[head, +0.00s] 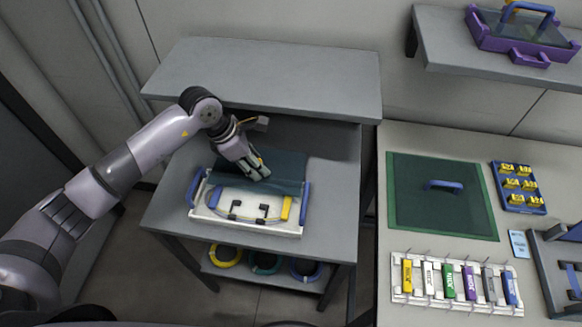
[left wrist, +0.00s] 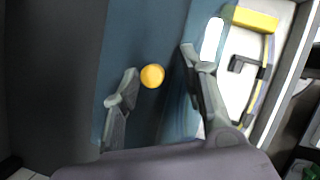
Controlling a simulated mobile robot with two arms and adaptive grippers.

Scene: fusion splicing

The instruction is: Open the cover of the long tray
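The long tray (head: 262,229) is white with blue end handles and sits on the grey table at left. Its dark teal cover (head: 287,168) lies over the back part and beyond it; the front interior shows, with a cable, black clips and a yellow block (head: 286,208). I cannot tell the cover's exact tilt. My left gripper (head: 258,173) is at the cover. In the left wrist view the cover (left wrist: 165,30) fills the middle, and my left gripper (left wrist: 160,75) has its fingers apart, with a round yellow knob (left wrist: 152,76) between them. My right gripper is out of view.
A raised grey shelf (head: 265,75) stands behind the tray. Coloured spools (head: 265,263) lie on the shelf below. The right bench holds a green mat (head: 410,215) with a blue handle, a blue box of yellow pieces (head: 518,207) and a rack of coloured modules (head: 455,303).

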